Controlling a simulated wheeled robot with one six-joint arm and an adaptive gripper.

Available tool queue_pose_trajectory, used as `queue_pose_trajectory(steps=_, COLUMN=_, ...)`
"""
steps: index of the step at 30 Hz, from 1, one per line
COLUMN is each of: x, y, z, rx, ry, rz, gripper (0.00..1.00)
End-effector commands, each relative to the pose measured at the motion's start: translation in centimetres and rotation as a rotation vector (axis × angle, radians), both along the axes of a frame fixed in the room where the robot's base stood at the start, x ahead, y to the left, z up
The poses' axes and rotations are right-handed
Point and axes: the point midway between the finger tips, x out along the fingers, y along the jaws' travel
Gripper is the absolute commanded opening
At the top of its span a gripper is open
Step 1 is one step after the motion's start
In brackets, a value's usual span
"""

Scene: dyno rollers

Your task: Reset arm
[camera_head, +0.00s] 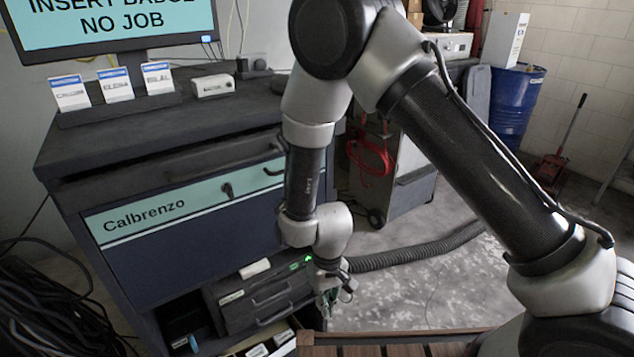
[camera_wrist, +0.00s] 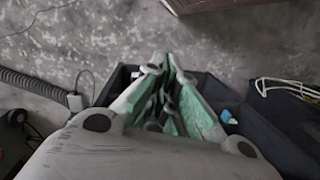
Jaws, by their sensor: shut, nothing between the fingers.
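My gripper (camera_head: 328,296) hangs at the end of my arm, in front of the right part of the dark workbench cabinet in the head view. It is close to the dark drawer unit (camera_head: 262,300) with the green light. In the wrist view my gripper (camera_wrist: 166,62) has its pale green fingers drawn together, with nothing between them. Dark box-like edges (camera_wrist: 235,95) show behind and beside the fingers there. My arm is bent, with the elbow high and the forearm pointing down.
The monitor (camera_head: 115,25) reads "INSERT BADGE NO JOB". Three cards (camera_head: 115,84) stand in a holder on the bench (camera_head: 210,115). A grey corrugated hose (camera_head: 420,252) runs across the floor. A blue barrel (camera_head: 515,100) stands at the back right. A slatted wooden surface (camera_head: 400,346) lies at the front.

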Motion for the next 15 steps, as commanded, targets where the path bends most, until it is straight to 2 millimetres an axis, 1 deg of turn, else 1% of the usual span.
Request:
queue_pose_trajectory(steps=1, x=0.5, y=-1.1, z=3.4, rx=0.010, ry=0.025, rz=-0.002, gripper=0.00)
queue_pose_trajectory(steps=2, x=0.6, y=-1.9, z=5.2, rx=0.010, ry=0.042, rz=0.001, gripper=0.00)
queue_pose_trajectory(steps=3, x=0.7, y=-3.1, z=7.6, rx=0.009, ry=0.062, rz=0.003, gripper=0.00)
queue_pose_trajectory(steps=5, x=0.8, y=-5.1, z=11.1, rx=0.006, ry=0.085, rz=0.005, gripper=0.00)
queue_pose_trajectory(steps=6, x=0.8, y=-6.5, z=13.4, rx=0.005, ry=0.093, rz=0.004, gripper=0.00)
queue_pose_trajectory(steps=8, x=0.8, y=-8.9, z=16.6, rx=-0.001, ry=0.102, rz=-0.001, gripper=0.00)
queue_pose_trajectory(steps=9, x=0.6, y=-10.5, z=18.6, rx=-0.005, ry=0.102, rz=-0.007, gripper=0.00)
queue_pose_trajectory(steps=11, x=0.3, y=-13.0, z=21.5, rx=-0.011, ry=0.096, rz=-0.015, gripper=0.00)
queue_pose_trajectory(steps=12, x=0.0, y=-14.6, z=23.3, rx=-0.015, ry=0.089, rz=-0.024, gripper=0.00)
queue_pose_trajectory(steps=14, x=-0.5, y=-17.2, z=25.8, rx=-0.020, ry=0.070, rz=-0.042, gripper=0.00)
queue_pose_trajectory(steps=15, x=-1.0, y=-18.8, z=27.4, rx=-0.024, ry=0.055, rz=-0.056, gripper=0.00)
